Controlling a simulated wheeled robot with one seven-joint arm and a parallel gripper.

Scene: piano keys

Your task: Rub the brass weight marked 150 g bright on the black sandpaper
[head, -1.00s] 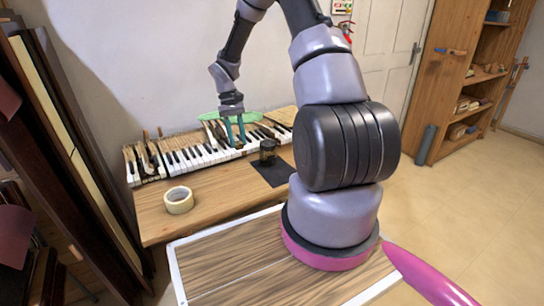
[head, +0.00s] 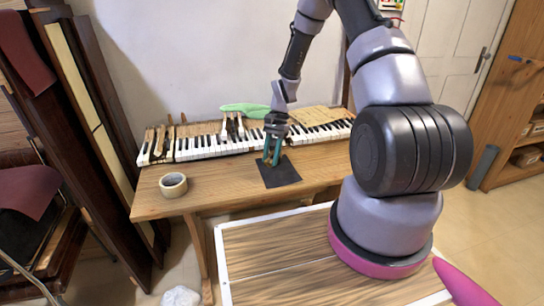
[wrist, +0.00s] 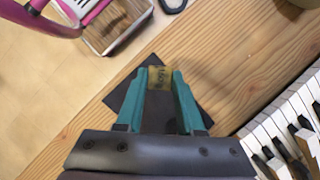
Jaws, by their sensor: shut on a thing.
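The black sandpaper (head: 283,176) lies flat on the wooden table in front of the piano keys, and parts of it show in the wrist view (wrist: 124,92). My gripper (head: 272,160) has teal fingers pointing down over the sandpaper's far left part. In the wrist view my gripper (wrist: 160,84) is shut on a small yellow-brown brass weight (wrist: 159,77). The weight carries dark marks too small to read for certain. In the head view the fingers hide it. I cannot tell whether its underside touches the sandpaper.
A row of piano keys (head: 205,147) runs along the table's back, with loose key pieces and a green item (head: 243,110) behind it. The wooden table top (head: 225,180) is bare between tape and sandpaper.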

